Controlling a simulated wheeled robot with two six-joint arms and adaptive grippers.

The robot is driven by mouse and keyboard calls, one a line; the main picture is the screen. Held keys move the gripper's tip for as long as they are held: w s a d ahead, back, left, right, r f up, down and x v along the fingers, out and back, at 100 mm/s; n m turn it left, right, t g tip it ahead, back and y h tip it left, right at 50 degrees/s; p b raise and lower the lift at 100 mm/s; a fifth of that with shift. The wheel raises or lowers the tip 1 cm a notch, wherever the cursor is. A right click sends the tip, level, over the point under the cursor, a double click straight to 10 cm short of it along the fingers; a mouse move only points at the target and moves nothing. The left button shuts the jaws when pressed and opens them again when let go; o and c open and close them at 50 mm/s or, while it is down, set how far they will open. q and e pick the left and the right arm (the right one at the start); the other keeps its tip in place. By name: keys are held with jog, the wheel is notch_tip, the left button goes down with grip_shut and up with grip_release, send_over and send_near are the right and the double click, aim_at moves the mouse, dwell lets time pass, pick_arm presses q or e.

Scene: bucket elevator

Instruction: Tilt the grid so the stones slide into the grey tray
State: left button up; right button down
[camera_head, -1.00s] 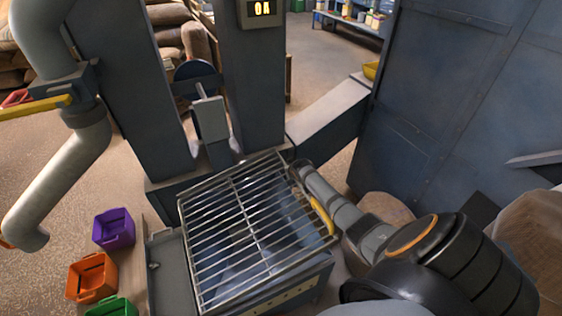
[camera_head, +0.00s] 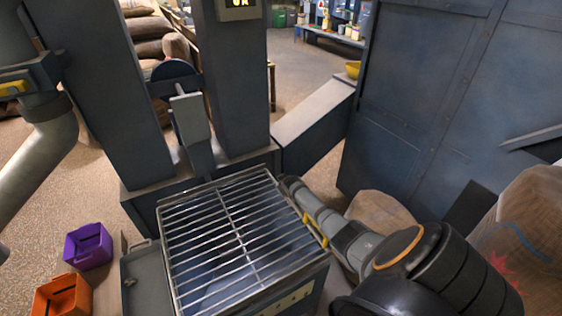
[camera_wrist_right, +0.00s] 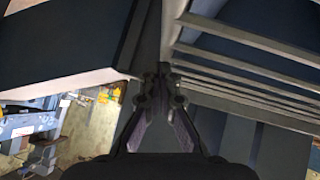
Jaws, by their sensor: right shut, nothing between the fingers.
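The metal bar grid (camera_head: 238,224) lies nearly flat over a blue box (camera_head: 300,290), and I see no stones on its bars. Its yellow handle (camera_head: 314,230) is on the right edge. The grey tray (camera_head: 145,262) is along the grid's left side. A small grey lump lies in it, perhaps a stone. My right gripper (camera_head: 285,183) is beside the grid's far right corner, beyond the handle. In the right wrist view the gripper (camera_wrist_right: 158,78) is shut and empty, with grid bars (camera_wrist_right: 250,68) at the right. My left gripper is out of view.
Blue-grey elevator columns (camera_head: 238,80) stand behind the grid, with a sloping chute (camera_head: 312,118) to their right. A purple bin (camera_head: 88,246) and an orange bin (camera_head: 62,297) are left of the tray. Sacks (camera_head: 382,212) stand at the right, near my arm.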

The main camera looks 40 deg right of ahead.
jog(key=shift+s+a+f, duration=0.15)
jog(key=shift+s+f, duration=0.3)
jog(key=shift+f, duration=0.3)
jog(key=r+p, duration=0.1)
jog(key=r, duration=0.1)
jog(key=r+p, duration=0.1)
jog(key=p, duration=0.1)
jog(key=w+r+p, duration=0.1)
jog(key=r+p, duration=0.1)
jog(key=shift+r, duration=0.35)
jog(key=d+p+v, duration=0.2)
jog(key=v, duration=0.7)
jog(key=shift+s+a+r+p, duration=0.15)
jog(key=shift+s+r+p, duration=0.25)
jog(key=shift+s, duration=0.1)
